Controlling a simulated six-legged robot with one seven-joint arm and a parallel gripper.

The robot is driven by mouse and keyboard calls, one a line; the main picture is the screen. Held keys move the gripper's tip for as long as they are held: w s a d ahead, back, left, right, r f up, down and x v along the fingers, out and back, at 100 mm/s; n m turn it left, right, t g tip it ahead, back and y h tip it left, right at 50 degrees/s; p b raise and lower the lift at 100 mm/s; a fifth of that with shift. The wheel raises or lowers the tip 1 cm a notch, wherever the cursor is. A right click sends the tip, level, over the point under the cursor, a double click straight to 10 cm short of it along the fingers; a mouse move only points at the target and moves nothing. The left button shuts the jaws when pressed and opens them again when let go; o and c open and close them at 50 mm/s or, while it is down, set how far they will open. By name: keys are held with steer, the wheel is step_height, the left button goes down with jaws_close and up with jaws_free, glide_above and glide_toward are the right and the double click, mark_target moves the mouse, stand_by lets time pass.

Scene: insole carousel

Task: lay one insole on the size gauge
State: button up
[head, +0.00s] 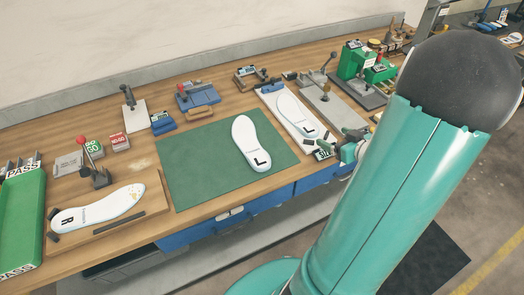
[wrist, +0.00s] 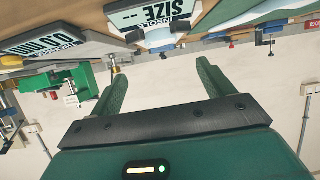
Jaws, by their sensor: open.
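A white insole marked L (head: 258,142) lies flat on the green mat. Another white insole marked L (head: 297,115) lies on a white board with a blue block at its far end; this board (head: 270,103) looks like the size gauge. A display reading SIZE with dashes (wrist: 152,18) shows at the top of the wrist view, upside down. A third insole, marked R (head: 98,208), with yellowish marks, lies on a wooden board at the left. My gripper (wrist: 162,70) is open and empty, its fingers wide apart; in the head view (head: 350,147) it is at the bench's front edge, right of the mat, partly hidden.
A green PASS tray (head: 20,222) stands at the far left. A red-knobbed lever tool (head: 96,172) is behind the wooden board. A green press (head: 356,62) and other fixtures line the bench's back. The green mat (head: 200,165) has bare room on its left.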

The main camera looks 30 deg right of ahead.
steer(key=w+a+r+g+h, duration=0.2)
steer(key=w+a+r+h, duration=0.15)
steer(key=r, duration=0.25)
steer(key=w+a+r+g+h, duration=0.1)
steer(key=w+a+r+h, duration=0.1)
steer(key=w+a+r, duration=0.4)
steer(key=s+a+r+g+y, duration=0.1)
steer(key=s+a, duration=0.3)
steer(key=a, duration=0.5)
steer(key=s+a+r+g+y, duration=0.1)
steer(key=s+a+g+y, duration=0.1)
steer(key=s+a, duration=0.3)
steer(key=s+a+r+g+y, duration=0.1)
steer(key=s+a+r+y, duration=0.1)
steer(key=a, duration=1)
steer(key=s+y, duration=0.1)
steer(key=s, duration=0.1)
steer(key=shift+s+a+n+g, duration=0.3)
steer(key=shift+a+g, duration=0.1)
